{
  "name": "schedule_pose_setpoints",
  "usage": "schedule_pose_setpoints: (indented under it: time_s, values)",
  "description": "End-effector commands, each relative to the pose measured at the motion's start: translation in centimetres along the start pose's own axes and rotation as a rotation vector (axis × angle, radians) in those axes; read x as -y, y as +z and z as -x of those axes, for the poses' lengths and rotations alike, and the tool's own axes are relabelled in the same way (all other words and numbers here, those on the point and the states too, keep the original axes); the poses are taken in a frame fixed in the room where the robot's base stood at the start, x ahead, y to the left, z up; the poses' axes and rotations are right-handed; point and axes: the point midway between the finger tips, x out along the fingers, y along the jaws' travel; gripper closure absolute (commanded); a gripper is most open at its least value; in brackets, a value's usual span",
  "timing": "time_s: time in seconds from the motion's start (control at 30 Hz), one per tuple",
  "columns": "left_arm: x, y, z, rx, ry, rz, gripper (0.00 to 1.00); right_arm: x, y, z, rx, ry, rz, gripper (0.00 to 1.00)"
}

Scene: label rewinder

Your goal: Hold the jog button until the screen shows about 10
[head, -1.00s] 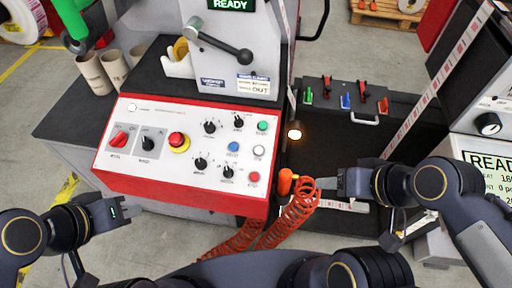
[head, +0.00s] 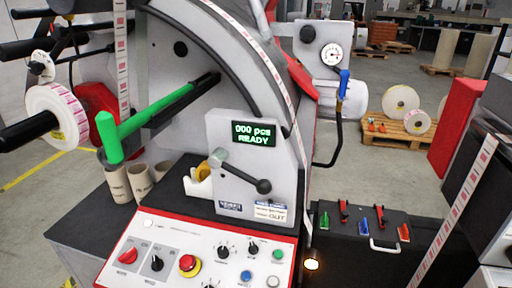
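The screen (head: 254,134) on the grey machine housing shows "000 pcs READY" in green. The control panel (head: 170,244) below it is white with a red border. Neither of my grippers is in view.
A black lever (head: 240,172) sticks out below the screen. A green bar (head: 150,118) and cardboard cores (head: 138,180) are at the left. A black box (head: 362,240) with small coloured clamps stands at the right. A label web (head: 452,212) runs up along the right.

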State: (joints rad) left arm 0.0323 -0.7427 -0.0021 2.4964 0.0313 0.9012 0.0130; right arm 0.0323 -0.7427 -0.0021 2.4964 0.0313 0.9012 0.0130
Motion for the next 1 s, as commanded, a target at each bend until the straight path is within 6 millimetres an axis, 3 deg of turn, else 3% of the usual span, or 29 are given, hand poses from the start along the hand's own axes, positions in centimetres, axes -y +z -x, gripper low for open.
schedule_pose_setpoints:
  time_s: [0.17, 0.6, 1.0]
  values:
    - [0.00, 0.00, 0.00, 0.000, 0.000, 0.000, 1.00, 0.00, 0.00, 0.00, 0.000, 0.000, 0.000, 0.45]
    - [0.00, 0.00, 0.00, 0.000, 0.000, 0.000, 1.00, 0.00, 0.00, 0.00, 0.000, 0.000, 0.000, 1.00]
    - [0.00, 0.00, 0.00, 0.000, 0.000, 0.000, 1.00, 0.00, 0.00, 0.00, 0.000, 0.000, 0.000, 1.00]
